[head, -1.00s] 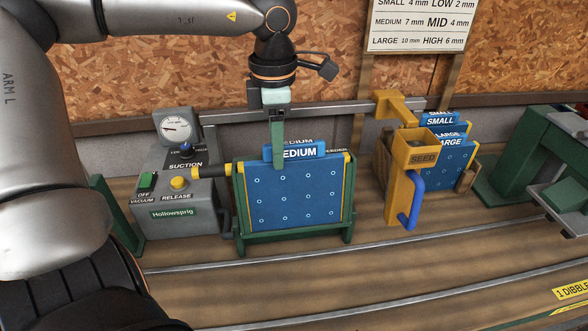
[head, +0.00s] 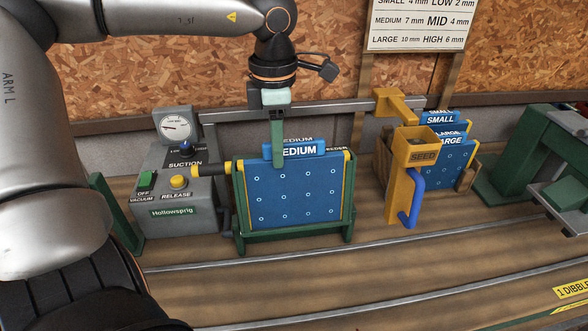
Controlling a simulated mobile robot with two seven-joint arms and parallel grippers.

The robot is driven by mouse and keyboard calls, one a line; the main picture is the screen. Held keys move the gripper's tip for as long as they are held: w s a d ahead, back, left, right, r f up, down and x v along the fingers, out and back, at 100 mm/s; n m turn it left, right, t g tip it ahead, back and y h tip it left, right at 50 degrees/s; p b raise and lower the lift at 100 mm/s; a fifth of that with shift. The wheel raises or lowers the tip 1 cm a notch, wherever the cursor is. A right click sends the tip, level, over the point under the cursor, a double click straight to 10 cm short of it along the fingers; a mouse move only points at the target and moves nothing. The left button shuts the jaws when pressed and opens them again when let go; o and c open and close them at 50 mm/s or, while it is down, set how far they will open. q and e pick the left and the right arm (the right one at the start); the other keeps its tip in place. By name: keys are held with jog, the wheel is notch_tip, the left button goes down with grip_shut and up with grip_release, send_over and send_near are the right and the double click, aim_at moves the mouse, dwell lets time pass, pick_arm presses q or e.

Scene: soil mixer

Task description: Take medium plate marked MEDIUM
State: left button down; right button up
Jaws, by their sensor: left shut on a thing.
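The blue medium plate (head: 292,196) stands upright in a green frame with yellow side edges (head: 238,213), its white holes facing me. One green finger shows in front; the other is hidden behind the tab. My right gripper is not in view.
A grey suction box (head: 175,185) with a gauge stands left of the frame. A yellow seed hopper (head: 415,155) with a blue handle stands to the right, before the SMALL and LARGE plates (head: 448,165). Green machinery (head: 520,155) is at far right. Rails (head: 330,256) cross the table in front.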

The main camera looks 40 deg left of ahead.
pick_arm(q)
jog(key=shift+w+a+r, duration=0.1)
jog(key=shift+w+a, duration=0.05)
notch_tip(320, 180, up, 16)
jog(key=w+a+p, duration=0.1)
jog(key=a+p, duration=0.1)
jog(key=p, duration=0.6)
jog(key=shift+w+a+f, duration=0.15)
jog(key=shift+w+f, duration=0.05)
jog(key=shift+w, duration=0.2)
dwell(0.4)
jog(key=s+d+r+b, duration=0.2)
jog(key=s+d+b, duration=0.1)
jog(key=s+d, duration=1)
jog(key=d, duration=0.3)
jog(key=shift+d, duration=0.2)
